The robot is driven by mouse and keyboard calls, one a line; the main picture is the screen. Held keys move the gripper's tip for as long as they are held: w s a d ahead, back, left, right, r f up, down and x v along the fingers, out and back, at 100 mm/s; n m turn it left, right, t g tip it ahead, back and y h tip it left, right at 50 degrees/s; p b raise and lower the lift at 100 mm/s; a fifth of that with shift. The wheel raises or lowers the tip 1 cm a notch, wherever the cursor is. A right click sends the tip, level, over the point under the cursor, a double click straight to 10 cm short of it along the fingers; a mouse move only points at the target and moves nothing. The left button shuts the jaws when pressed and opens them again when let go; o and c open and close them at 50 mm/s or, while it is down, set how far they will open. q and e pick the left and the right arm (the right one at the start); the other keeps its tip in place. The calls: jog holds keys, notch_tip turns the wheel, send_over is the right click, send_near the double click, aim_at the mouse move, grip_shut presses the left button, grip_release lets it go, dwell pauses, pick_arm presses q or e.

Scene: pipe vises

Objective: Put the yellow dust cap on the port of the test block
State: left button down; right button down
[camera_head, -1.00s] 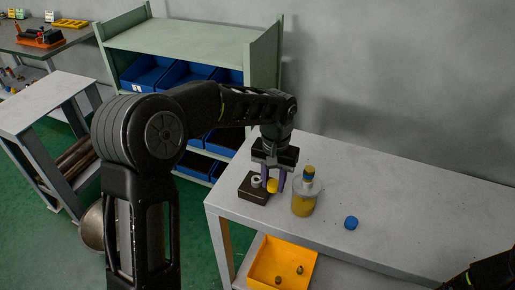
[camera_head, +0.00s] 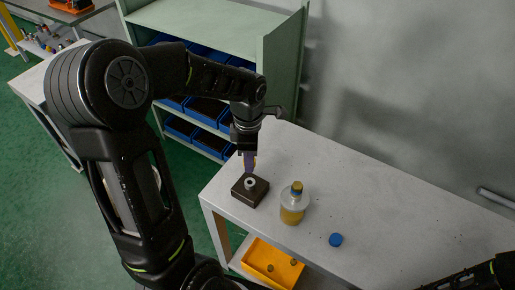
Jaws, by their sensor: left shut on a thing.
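The test block (camera_head: 241,193) is a dark, low square block near the left end of the white table. Its pale ring-shaped port (camera_head: 250,184) faces up from the top and looks uncovered. The exact gap between cap and port cannot be told. My right gripper is not in view; only part of my right arm shows at the lower right.
A bottle (camera_head: 292,210) with yellow contents stands on the white table (camera_head: 380,205), right of the block. A blue cap (camera_head: 336,240) lies farther right. An orange bin (camera_head: 262,250) sits below the table. A green shelf (camera_head: 200,32) with blue bins stands behind.

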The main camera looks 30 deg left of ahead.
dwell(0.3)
pick_arm(q)
jog(key=shift+f+b, duration=0.25)
jog(key=shift+b, duration=0.2)
jog(key=shift+f+b, duration=2.25)
jog(key=shift+f, duration=0.4)
jog(key=shift+b, duration=0.3)
jog(key=shift+f+b, duration=1.1)
jog(key=shift+f, duration=0.3)
jog(key=c, duration=1)
grip_release()
jog(key=shift+o, duration=0.2)
